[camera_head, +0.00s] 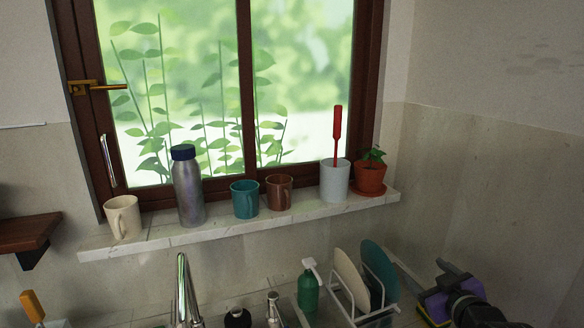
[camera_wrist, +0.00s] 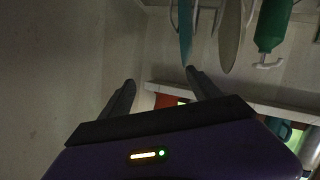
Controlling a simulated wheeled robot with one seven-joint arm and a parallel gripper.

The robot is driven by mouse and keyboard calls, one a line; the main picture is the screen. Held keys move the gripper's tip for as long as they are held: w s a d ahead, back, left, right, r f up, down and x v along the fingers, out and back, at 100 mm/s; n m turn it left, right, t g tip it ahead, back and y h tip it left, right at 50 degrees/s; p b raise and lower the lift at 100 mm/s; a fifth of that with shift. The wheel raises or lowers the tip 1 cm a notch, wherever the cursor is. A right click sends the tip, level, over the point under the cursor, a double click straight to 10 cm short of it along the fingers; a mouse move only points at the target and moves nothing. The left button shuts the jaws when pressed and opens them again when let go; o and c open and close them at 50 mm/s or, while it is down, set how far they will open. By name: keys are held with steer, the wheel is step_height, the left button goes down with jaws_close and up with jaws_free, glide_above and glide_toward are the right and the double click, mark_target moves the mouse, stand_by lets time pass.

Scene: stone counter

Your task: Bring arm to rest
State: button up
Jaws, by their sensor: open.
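My gripper (camera_wrist: 160,78) is open in the wrist view. Its two dark fingers stand apart with nothing held between them. In the head view the purple gripper body and dark wrist (camera_head: 478,312) are at the lower right corner, close to the right of the dish rack (camera_head: 385,313). The fingertips are hard to make out there. The wrist view looks upside down, with the teal plate (camera_wrist: 185,30) and the pale plate (camera_wrist: 230,35) hanging in from the top, beyond the fingers.
The window sill (camera_head: 160,240) holds a cream mug (camera_head: 122,217), metal bottle (camera_head: 188,190), teal mug (camera_head: 244,200), brown mug (camera_head: 279,193), white cup (camera_head: 335,182) with a red utensil, and potted plant (camera_head: 370,178). A green soap bottle (camera_head: 308,290) and faucet (camera_head: 183,290) stand below. The right wall is bare.

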steer(key=s+a+f+m, duration=0.1)
steer(key=s+a, duration=0.3)
steer(key=s, duration=1.3)
steer(key=s+a+f+m, duration=0.2)
steer(key=s+a+f, duration=0.1)
steer(key=s, duration=1.4)
steer(key=s+a+f+m, duration=0.1)
steer(key=s+a+f, duration=0.2)
steer(key=s, duration=1.4)
steer(key=shift+s+a+m+b, duration=0.3)
steer(key=shift+s+a+b, duration=0.15)
steer(key=shift+a, duration=0.4)
